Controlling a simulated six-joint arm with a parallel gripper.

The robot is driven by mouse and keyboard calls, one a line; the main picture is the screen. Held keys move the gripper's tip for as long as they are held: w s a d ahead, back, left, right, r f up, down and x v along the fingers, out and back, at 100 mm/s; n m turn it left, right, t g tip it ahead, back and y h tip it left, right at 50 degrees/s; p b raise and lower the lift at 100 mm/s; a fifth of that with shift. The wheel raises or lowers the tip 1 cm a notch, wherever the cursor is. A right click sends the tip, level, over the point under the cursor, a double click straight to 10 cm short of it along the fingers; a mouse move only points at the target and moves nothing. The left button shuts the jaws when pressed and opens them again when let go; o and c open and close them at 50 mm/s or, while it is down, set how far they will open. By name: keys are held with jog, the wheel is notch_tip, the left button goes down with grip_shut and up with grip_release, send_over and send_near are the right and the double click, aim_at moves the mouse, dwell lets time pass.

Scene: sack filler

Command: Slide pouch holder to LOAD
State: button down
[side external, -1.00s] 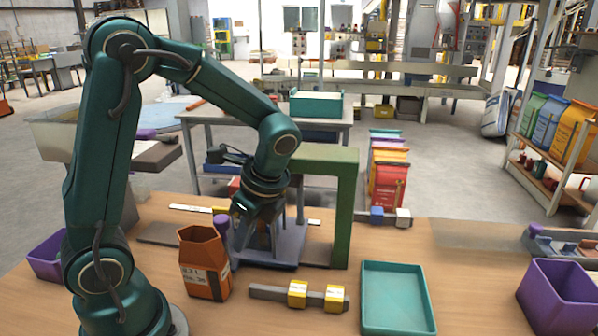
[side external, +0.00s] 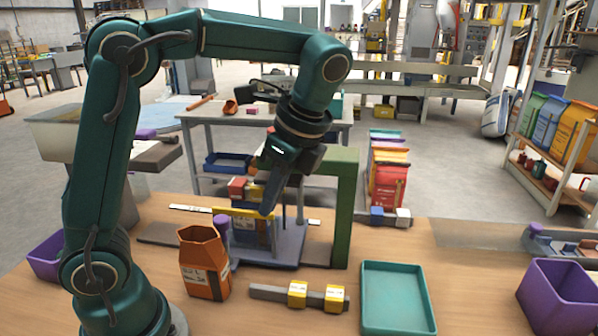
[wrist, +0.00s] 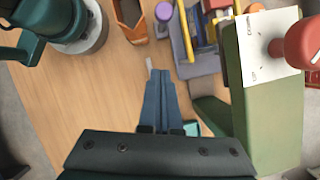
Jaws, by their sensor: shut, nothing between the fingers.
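The pouch holder (side external: 285,249) is a grey-purple sliding base beneath the green frame, with a purple knob (side external: 222,222) at its left. A pouch with a yellow top bar (side external: 242,211) stands on it. My gripper (side external: 266,211) is shut and empty, tilted down in front of the frame; whether it touches the pouch I cannot tell. In the wrist view my shut fingers (wrist: 160,75) appear left of the holder's base (wrist: 197,66), with the purple knob (wrist: 164,12) beyond. No LOAD mark is readable; my gripper hides part of the holder.
The green frame (side external: 342,215) rises close right of my gripper; in the wrist view it carries a DOWN/UP plate and red knob (wrist: 300,43). An orange container (side external: 203,265), a bar with yellow blocks (side external: 270,293) and a teal tray (side external: 397,300) stand in front.

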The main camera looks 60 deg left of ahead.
aim_at(218, 222)
jog(key=s+a+f, duration=0.3)
jog(key=a+f, duration=0.4)
jog(key=f, duration=0.2)
jog(key=shift+s, duration=0.25)
jog(key=shift+s+a, duration=0.2)
jog(key=shift+s+a+f, duration=0.1)
jog(key=shift+s+a, duration=0.9)
jog(key=shift+s, duration=0.1)
